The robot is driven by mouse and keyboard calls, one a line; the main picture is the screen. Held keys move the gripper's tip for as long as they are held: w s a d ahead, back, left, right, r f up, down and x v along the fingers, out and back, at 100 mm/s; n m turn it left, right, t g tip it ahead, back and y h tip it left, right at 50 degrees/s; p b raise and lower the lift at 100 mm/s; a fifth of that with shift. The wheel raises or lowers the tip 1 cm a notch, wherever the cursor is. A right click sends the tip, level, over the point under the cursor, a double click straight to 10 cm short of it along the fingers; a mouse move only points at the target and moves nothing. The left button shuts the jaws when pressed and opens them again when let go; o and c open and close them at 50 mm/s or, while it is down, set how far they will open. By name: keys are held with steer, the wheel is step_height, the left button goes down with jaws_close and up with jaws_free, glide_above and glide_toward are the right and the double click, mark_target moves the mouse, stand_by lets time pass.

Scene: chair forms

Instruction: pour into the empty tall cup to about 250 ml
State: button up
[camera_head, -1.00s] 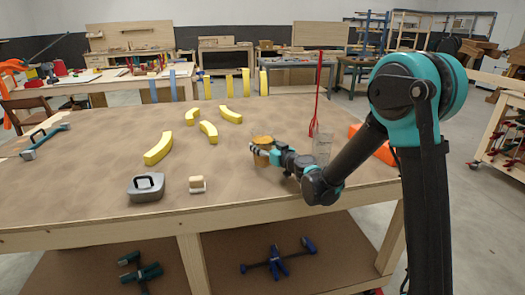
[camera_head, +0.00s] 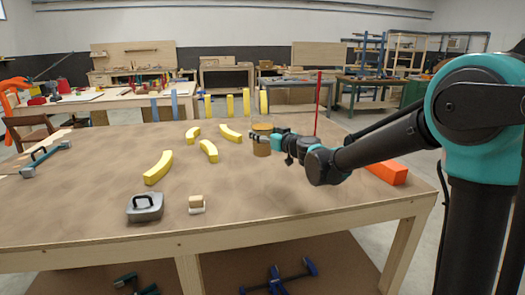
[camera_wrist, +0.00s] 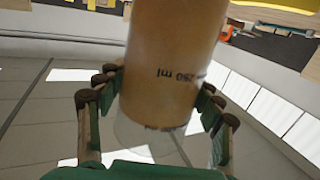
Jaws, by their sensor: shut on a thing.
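My gripper (camera_head: 272,139) is shut on a clear cup with amber-brown contents (camera_head: 261,148), which looks upright over the back right part of the table. In the wrist view, the cup (camera_wrist: 172,70) stands between the fingers of my gripper (camera_wrist: 160,108). An upside-down "250 ml" mark shows on its wall, and a clear band shows toward the lower edge of the picture. The empty tall cup cannot be made out now; my forearm covers part of the table where a clear vessel showed earlier.
Several yellow curved pieces (camera_head: 158,168) lie on the wooden table (camera_head: 90,210). An orange block (camera_head: 386,172) lies at right. A thin red upright (camera_head: 318,105) stands behind my arm.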

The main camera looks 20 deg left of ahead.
mark_target(263, 116)
step_height(263, 116, up, 6)
steer(key=shift+r, duration=0.1)
steer(key=w+d+n, duration=0.1)
steer(key=w+d, duration=0.3)
steer(key=d, duration=0.5)
steer(key=w+d+n+h, duration=0.1)
steer(key=w+d, duration=0.3)
steer(key=d, duration=0.5)
steer(key=w+d+n+h, duration=0.1)
steer(key=w+d, duration=0.3)
steer(key=d, duration=0.6)
steer(key=shift+w+f+n+g, duration=0.2)
steer(key=shift+f+n+g, duration=0.1)
steer(key=shift+f+n, duration=0.2)
steer(key=shift+w+d+n+h, duration=0.1)
steer(key=shift+d+n+h, duration=0.1)
steer(key=shift+n+h, duration=0.4)
steer(key=shift+w+d+f+n+h, duration=0.15)
steer(key=shift+f+n+h, duration=0.3)
steer(key=shift+n+h, duration=0.55)
stand_by(0.5)
steer(key=shift+f+n+h, duration=0.4)
steer(key=shift+f+n, duration=0.05)
steer(key=shift+n, duration=0.35)
stand_by(1.4)
